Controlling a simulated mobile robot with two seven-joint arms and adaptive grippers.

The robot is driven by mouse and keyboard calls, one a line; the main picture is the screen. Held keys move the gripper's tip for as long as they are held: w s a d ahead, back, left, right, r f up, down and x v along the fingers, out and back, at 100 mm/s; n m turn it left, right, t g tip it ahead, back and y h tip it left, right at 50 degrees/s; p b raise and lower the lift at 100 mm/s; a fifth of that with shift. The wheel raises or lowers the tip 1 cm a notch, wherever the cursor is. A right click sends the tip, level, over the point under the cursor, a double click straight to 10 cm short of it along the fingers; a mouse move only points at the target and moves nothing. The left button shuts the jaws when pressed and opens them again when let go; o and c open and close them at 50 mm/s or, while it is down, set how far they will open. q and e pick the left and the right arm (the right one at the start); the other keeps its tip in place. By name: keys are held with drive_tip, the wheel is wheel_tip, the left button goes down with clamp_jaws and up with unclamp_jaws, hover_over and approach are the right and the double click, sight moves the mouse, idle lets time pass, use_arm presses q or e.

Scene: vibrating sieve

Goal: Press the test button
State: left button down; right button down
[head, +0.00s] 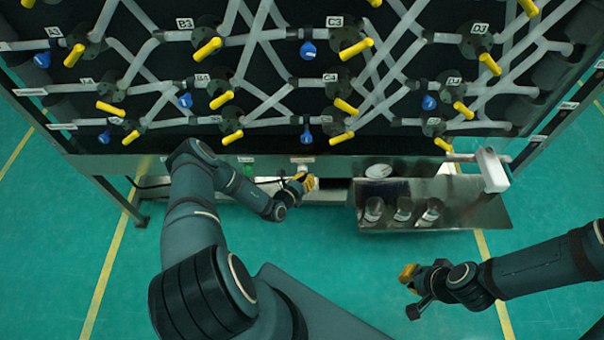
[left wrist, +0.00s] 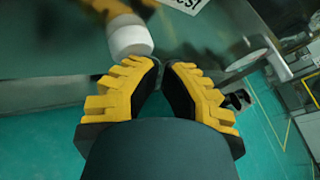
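A white round button (head: 303,168) sits on the metal front panel, under a small label. In the left wrist view the white button (left wrist: 130,38) is just ahead of the fingertips and left of them, close to a label (left wrist: 185,4) that reads partly "EST". My left gripper (head: 306,182) is just below and in front of the button. In the left wrist view my left gripper (left wrist: 161,66) has its yellow-padded fingertips close together with nothing between them. Whether it touches the button cannot be told. My right gripper (head: 408,276) hangs free at the lower right, its finger gap unclear.
A green button (head: 247,169) sits left on the same panel. Yellow valve handles (head: 207,49) and grey pipes fill the board above. A metal tray (head: 470,215) with several glass jars juts out at right. A white box (head: 491,170) stands beside it. Green floor lies open in front.

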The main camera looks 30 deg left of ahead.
use_arm(q)
drive_tip(key=shift+w, duration=0.1)
idle(0.6)
drive_tip(key=shift+w+a, duration=0.25)
drive_tip(key=shift+w, duration=0.05)
drive_tip(key=shift+r, duration=0.1)
drive_tip(key=shift+s+d+r, duration=0.1)
drive_tip(key=shift+s, duration=0.05)
drive_tip(key=shift+s+d, duration=0.1)
drive_tip(key=shift+s, duration=0.05)
idle(0.3)
drive_tip(key=s+d+p, duration=0.3)
drive_tip(key=s, duration=0.2)
drive_tip(key=shift+f, duration=0.2)
drive_tip(key=shift+d, duration=0.1)
idle(0.8)
